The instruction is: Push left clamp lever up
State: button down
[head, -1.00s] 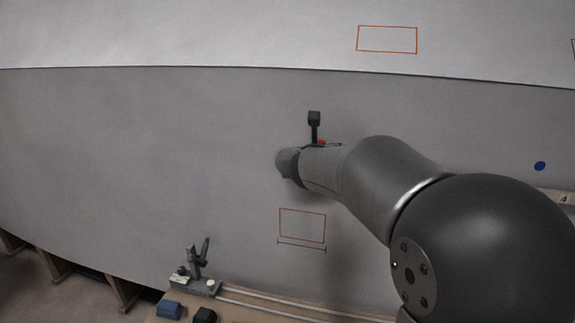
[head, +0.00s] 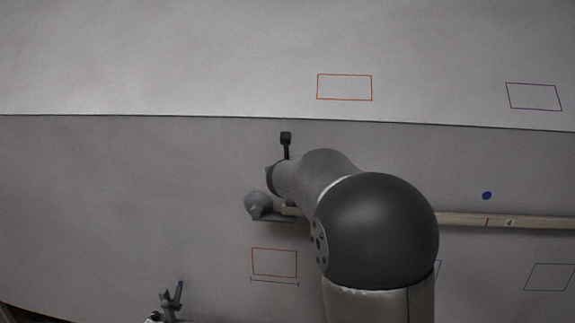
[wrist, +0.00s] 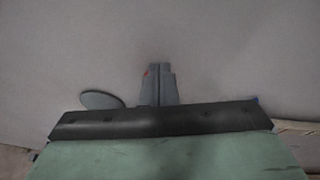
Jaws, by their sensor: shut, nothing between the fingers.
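A grey clamp (head: 258,205) with a rounded paddle-like part sits on the hull wall at the left end of a wooden batten (head: 460,219). I take it for the left clamp; its lever position is unclear. In the wrist view a flat grey oval part (wrist: 102,100), apparently of this clamp, lies just left of my gripper (wrist: 158,72). My gripper's fingers are shut and empty. In the head view my wrist is just above and right of the clamp, and the fingers are hidden. I cannot tell whether they touch it.
A fixture with an upright lever (head: 170,302) stands at the bottom left. My arm hides part of the batten.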

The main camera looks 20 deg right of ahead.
jog(key=shift+w+d+r+g+p, duration=0.2)
jog(key=shift+g+p, duration=0.1)
jog(key=shift+p, duration=0.1)
jog(key=shift+f, duration=0.3)
jog(key=s+r+p, duration=0.1)
jog(key=s+r, duration=0.3)
jog(key=r, duration=0.7)
jog(key=shift+a+p, duration=0.35)
jog(key=shift+a, duration=0.1)
jog(key=shift+s+r, duration=0.1)
jog(key=shift+s, duration=0.05)
